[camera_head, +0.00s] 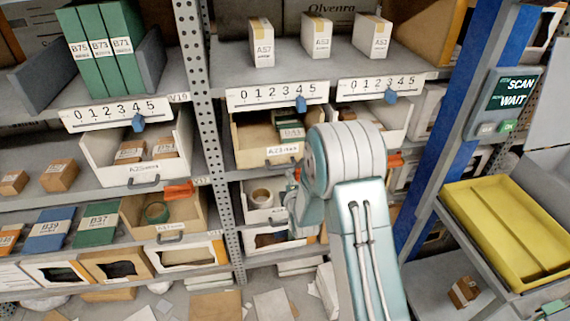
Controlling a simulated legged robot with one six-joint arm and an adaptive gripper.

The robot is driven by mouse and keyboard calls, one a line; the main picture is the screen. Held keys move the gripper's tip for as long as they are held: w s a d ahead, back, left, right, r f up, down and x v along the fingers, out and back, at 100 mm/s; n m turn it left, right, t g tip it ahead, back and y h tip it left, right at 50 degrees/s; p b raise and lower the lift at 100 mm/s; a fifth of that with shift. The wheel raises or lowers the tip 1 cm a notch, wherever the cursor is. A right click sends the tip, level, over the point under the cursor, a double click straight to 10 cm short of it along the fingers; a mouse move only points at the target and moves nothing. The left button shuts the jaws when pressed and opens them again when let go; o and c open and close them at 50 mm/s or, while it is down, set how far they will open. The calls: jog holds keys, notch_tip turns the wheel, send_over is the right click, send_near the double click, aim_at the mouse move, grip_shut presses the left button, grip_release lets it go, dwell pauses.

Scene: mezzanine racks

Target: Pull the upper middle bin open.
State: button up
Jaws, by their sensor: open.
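The upper middle bin (245,154) is tan with a pale front and a label. It sits on the middle rack shelf under a 0-to-5 scale. A dark handle (281,162) shows low on its front. Boxes with green and white faces (291,130) show inside, and my arm covers its right edge. My gripper (292,199) is at the left of my arm, below and slightly right of the handle, in front of the lower bin. It is open, mostly hidden by my wrist, and its fingertips are hard to make out. No contact with the handle shows.
A white bin (112,177) stands left, past a perforated upright (197,95). A lower middle white bin (256,215) holds a tape roll. A blue post (445,125) and a yellow tray (487,258) are at right. Small white boxes (317,36) stand on the shelf above.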

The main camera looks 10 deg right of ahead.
aim_at(283, 167)
jog(key=x, duration=0.9)
jog(key=shift+w+f, duration=0.15)
jog(key=shift+w, duration=0.25)
jog(key=shift+a, duration=0.1)
jog(key=shift+c, duration=0.4)
grip_shut()
